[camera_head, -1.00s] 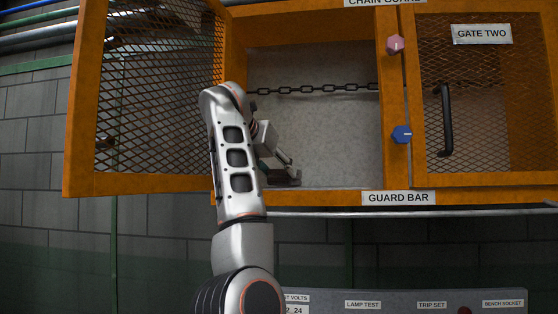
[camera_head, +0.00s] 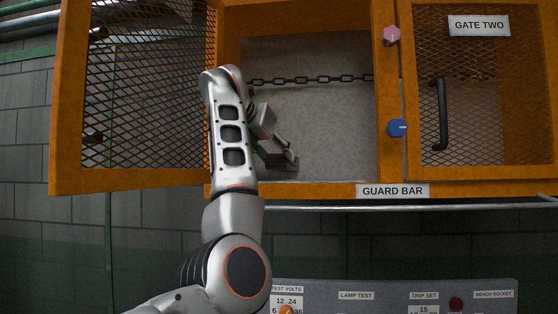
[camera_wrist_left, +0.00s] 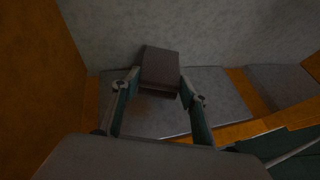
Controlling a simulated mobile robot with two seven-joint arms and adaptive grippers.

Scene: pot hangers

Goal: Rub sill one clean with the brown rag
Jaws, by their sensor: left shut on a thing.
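My left gripper (camera_head: 278,150) reaches through the open left bay of the orange cabinet, low and near its left side; my own arm hides part of it in the head view. In the left wrist view, my left gripper (camera_wrist_left: 158,84) is shut on a brown-grey block-shaped pad, which looks like the brown rag (camera_wrist_left: 161,62). Below it lies a flat grey plate, which looks like sill one (camera_wrist_left: 215,105), with a faint brownish smear near its middle. No label for the sill is readable. I cannot tell whether the rag touches the plate. My right gripper is not in view.
The mesh gate (camera_head: 140,90) stands open at left. A chain (camera_head: 320,79) crosses the bay above the gripper. The closed gate two (camera_head: 478,100) is at right. A guard bar (camera_head: 450,207) runs below. A second grey plate (camera_wrist_left: 275,80) lies right in the wrist view.

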